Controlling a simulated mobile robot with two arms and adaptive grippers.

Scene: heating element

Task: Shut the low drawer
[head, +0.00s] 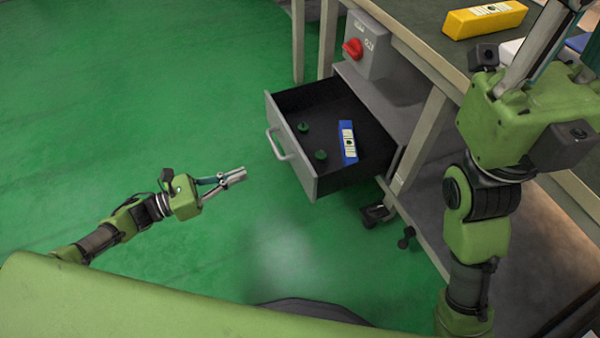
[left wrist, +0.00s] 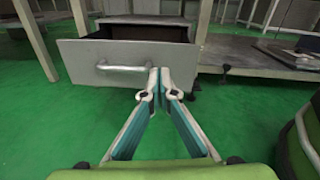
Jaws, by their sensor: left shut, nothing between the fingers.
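The low drawer (head: 293,150) is pulled out from under the workbench, with its grey front and bar handle (head: 279,143) facing left. Inside lie a blue box (head: 347,143) with a white label and two small dark green pieces (head: 320,155). In the left wrist view the drawer front (left wrist: 125,62) faces me, with its handle (left wrist: 122,68) left of my fingertips. My left gripper (head: 243,173) is shut and empty, to the left of the drawer front and apart from it in the head view. My right arm shows at the right; its fingertips are out of the picture.
A grey control box with a red knob (head: 353,48) is mounted above the drawer. A yellow box (head: 484,19) lies on the workbench top. A bench leg (head: 424,137) and a caster (head: 375,214) are right of the drawer. The green floor at left is clear.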

